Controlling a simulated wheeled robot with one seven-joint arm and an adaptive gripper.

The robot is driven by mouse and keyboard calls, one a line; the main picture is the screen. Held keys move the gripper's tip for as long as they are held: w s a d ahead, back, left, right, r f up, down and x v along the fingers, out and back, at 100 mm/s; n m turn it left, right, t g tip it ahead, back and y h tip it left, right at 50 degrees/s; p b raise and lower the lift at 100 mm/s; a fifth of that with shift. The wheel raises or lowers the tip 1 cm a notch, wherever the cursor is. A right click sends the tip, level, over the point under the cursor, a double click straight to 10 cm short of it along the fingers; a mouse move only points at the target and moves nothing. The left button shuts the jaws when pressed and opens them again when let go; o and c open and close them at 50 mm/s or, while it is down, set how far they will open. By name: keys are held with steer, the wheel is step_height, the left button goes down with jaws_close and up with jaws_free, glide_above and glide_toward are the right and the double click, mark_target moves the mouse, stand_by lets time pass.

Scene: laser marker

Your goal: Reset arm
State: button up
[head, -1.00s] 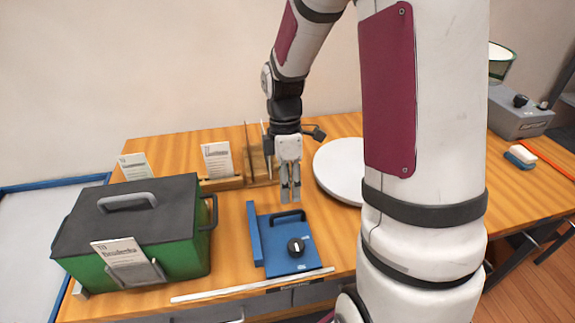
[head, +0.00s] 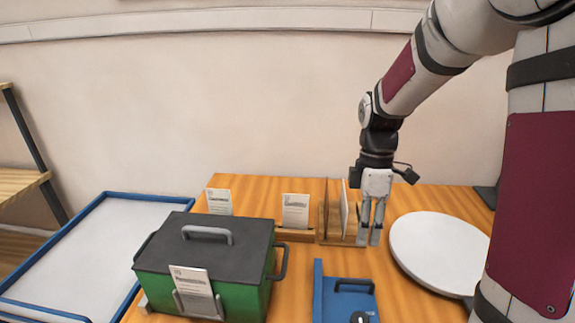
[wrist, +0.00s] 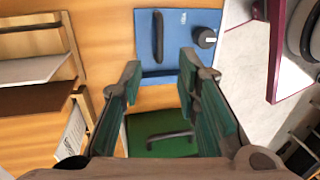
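My gripper (head: 370,238) hangs pointing down over the wooden table (head: 300,262), in front of the right side of a wooden rack (head: 328,236). In the wrist view its two fingers (wrist: 160,68) are apart with nothing between them, so it is open and empty. My upper arm rises at the right of the head view.
A blue panel (head: 331,300) with a handle and knob lies nearby, cut off below. A green box (head: 252,300) with a dark lid stands left. A white round disc (head: 440,250) lies right. Small cards (head: 295,208) stand behind. A blue-edged tray (head: 85,245) is far left.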

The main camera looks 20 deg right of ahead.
steer(key=s+a+r+m+t, duration=0.3)
steer(key=s+a+r+m, duration=0.2)
steer(key=s, duration=0.3)
steer(key=s+a+r+m+t, duration=0.3)
steer(key=s+a+r+m, duration=0.2)
steer(key=s+r+m, duration=0.1)
steer(key=shift+s+a+r+m+t+h, duration=0.35)
steer(key=shift+s+m, duration=0.5)
steer(key=shift+m, duration=0.35)
